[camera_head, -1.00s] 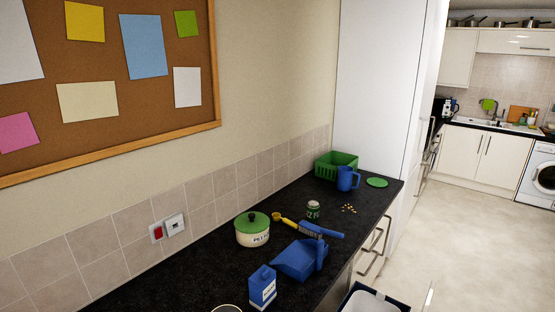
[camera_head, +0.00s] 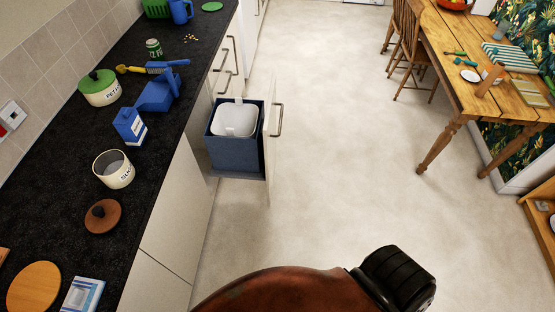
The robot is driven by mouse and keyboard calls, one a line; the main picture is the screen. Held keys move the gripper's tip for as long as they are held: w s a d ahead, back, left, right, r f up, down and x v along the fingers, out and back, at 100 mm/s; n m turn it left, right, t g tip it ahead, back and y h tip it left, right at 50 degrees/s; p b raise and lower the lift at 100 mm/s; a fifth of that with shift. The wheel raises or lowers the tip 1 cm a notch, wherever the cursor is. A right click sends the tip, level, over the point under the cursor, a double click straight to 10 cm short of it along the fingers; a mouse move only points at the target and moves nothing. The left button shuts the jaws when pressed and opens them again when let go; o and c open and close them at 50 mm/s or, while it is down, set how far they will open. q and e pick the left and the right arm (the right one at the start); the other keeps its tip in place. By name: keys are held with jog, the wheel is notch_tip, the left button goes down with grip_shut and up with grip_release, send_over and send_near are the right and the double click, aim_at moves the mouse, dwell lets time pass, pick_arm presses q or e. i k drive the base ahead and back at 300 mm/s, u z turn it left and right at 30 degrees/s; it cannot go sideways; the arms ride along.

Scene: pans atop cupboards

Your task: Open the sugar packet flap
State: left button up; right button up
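A blue carton with a white label (camera_head: 130,126) stands upright on the dark worktop (camera_head: 60,160); it looks like the sugar packet, but its print is too small to read. Its top is blue, and I cannot tell how its flap stands. A cream open canister (camera_head: 113,169) with partly visible lettering that seems to begin "SU" stands close in front of it. A brown round lid with a knob (camera_head: 102,216) lies nearer to me. Neither of my grippers can be made out in view.
A blue dustpan (camera_head: 158,94), a brush, a yellow scoop and a green-lidded pot (camera_head: 99,88) stand behind the carton. An open drawer with a white bin (camera_head: 235,118) juts from the counter. The middle floor is clear; a wooden table (camera_head: 480,70) stands right.

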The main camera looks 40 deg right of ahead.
aim_at(123, 117)
jog(key=u, duration=0.05)
jog(key=k, duration=0.6)
jog(key=z, duration=1.15)
jog(key=i, duration=1.35)
jog(key=u, duration=4.55)
